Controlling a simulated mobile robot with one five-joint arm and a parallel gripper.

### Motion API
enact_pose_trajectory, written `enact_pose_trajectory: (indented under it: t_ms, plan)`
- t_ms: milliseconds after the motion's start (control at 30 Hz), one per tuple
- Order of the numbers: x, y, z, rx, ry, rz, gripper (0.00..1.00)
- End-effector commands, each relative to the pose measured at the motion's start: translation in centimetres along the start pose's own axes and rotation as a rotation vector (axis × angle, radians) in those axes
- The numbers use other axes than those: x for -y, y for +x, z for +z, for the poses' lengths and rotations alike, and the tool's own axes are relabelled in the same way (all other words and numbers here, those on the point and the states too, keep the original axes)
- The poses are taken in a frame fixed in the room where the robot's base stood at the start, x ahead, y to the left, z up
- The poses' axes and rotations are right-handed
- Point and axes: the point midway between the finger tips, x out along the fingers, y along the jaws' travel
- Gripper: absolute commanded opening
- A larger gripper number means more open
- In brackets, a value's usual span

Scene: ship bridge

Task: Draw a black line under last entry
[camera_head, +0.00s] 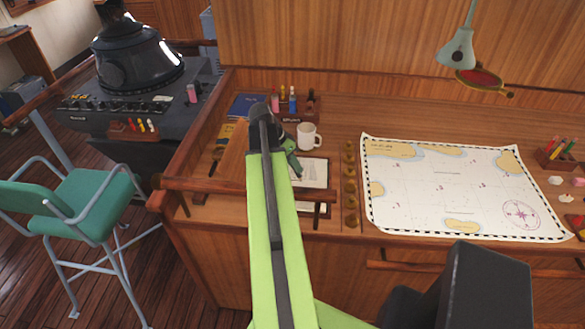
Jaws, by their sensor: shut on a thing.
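A pale page with faint writing, like an open log (314,173), lies on the desk just right of my arm. My green arm rises through the middle of the view and hides the page's left part. My gripper (291,160), partly hidden behind the arm's dark upper joint, is low over the page's upper left. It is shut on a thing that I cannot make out. I cannot tell whether that thing touches the page. The last entry and any line under it are too small to read.
A white mug (309,136) stands close behind the page. A rack of small bottles (291,103) is at the back. A wooden rail (230,189) runs along the desk's front. Brass pieces (350,185) line up left of the large chart (440,190). A lamp (457,50) hangs above.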

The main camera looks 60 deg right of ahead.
Motion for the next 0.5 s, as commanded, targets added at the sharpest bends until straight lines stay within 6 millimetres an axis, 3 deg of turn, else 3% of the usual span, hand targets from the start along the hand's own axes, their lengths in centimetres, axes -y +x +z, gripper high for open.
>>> enact_pose_trajectory:
  t_ms: [500]
  plan:
    - [-0.63, 0.40, -0.55, 0.000, 0.000, 0.001, 0.00]
